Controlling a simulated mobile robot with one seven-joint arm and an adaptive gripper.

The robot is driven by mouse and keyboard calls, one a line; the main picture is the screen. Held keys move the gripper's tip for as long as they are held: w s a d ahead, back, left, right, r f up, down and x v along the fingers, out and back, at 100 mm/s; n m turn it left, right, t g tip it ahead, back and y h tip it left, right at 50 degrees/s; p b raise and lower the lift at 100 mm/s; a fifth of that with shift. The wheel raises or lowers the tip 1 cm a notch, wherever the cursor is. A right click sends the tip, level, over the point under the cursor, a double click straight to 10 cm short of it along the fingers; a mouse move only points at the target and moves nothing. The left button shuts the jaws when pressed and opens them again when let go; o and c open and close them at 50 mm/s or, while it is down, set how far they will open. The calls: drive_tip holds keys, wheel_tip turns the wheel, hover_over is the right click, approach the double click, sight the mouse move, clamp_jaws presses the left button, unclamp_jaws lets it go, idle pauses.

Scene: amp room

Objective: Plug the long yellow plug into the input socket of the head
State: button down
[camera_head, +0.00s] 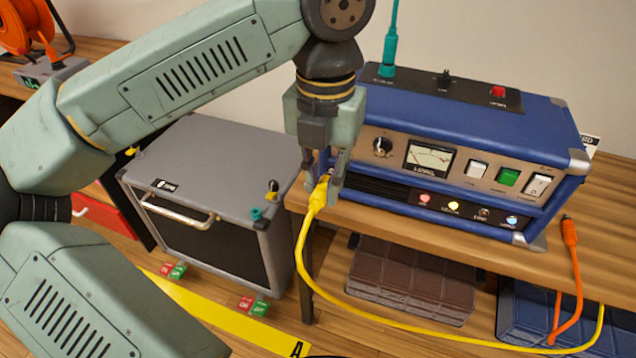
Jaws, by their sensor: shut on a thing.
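The blue amp head (465,130) stands on the wooden bench. Its front has a knob, a meter, switches and a lower dark strip with small coloured round fittings. My gripper (323,188) points down at the left front corner of the head and is shut on the yellow plug (319,194). The plug's yellow cable (302,255) hangs down from it. The fingers hide most of the plug, and its tip does not show. My gripper also covers the left end of the head's front. I cannot make out which fitting is the input socket, nor whether the plug touches the head.
A grey cabinet (215,165) stands left of the bench (470,238). An orange plug (569,232) with its cable stands at the bench's right front. A teal plug (389,50) stands on the head's top. Brown and dark blue cases lie below. An orange reel (25,25) is far left.

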drive_tip(key=w, duration=0.2)
drive_tip(key=w+d+p, duration=0.1)
drive_tip(key=w, duration=0.1)
drive_tip(key=shift+w+d, duration=0.2)
drive_tip(key=shift+w, duration=0.15)
drive_tip(key=shift+w+d+b, duration=0.2)
drive_tip(key=shift+w+b, duration=0.05)
drive_tip(key=shift+w, duration=0.35)
drive_tip(key=shift+w+d+b, duration=0.15)
drive_tip(key=shift+w+b, duration=0.05)
drive_tip(key=shift+w, duration=0.35)
idle(2.3)
drive_tip(key=c, duration=1.4)
unclamp_jaws()
